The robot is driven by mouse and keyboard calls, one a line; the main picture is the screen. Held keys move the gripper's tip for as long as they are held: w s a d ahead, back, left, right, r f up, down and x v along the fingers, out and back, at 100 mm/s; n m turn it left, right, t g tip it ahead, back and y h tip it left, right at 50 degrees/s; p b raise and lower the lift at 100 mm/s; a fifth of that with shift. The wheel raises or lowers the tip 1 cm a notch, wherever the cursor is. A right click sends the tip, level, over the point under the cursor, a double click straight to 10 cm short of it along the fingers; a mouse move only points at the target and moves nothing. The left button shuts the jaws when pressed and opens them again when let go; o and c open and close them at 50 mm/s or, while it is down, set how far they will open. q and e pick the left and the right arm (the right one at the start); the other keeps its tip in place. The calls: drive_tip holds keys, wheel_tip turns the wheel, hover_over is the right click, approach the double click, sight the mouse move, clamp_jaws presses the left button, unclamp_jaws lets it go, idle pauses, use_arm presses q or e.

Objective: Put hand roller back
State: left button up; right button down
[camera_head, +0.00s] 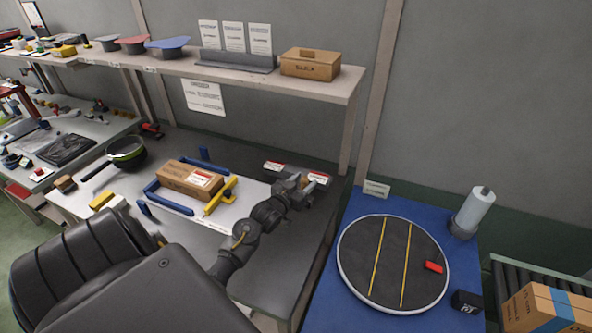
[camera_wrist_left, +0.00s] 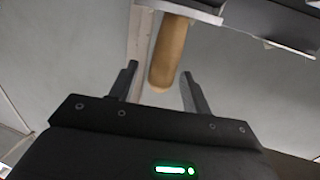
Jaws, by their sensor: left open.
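My left gripper (camera_head: 297,187) reaches over the right end of the workbench in the head view. In the left wrist view its two fingers (camera_wrist_left: 159,76) are apart. A tan, rounded wooden handle (camera_wrist_left: 170,58) shows between and beyond the fingers; it looks like the hand roller's handle. Its far end is hidden by a dark block at the top. I cannot tell whether the fingers touch it. In the head view the roller is not clearly visible, hidden around my gripper. A dark holder with red-white labels (camera_head: 275,166) lies right behind the gripper. My right gripper is out of view.
A cardboard box (camera_head: 180,182) sits in a blue frame beside a yellow tool (camera_head: 221,194). A pan (camera_head: 126,152) stands at left. A shelf (camera_head: 340,84) overhangs the bench. Right are a round turntable (camera_head: 350,285) on a blue table and a wrap roll (camera_head: 474,210).

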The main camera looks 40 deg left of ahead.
use_arm(q)
drive_tip(key=s+d+b, duration=0.1)
drive_tip(key=s+b, duration=0.1)
drive_tip(key=s, duration=0.9)
drive_tip(key=shift+s+d+r, duration=0.2)
drive_tip(key=shift+s+r, duration=0.1)
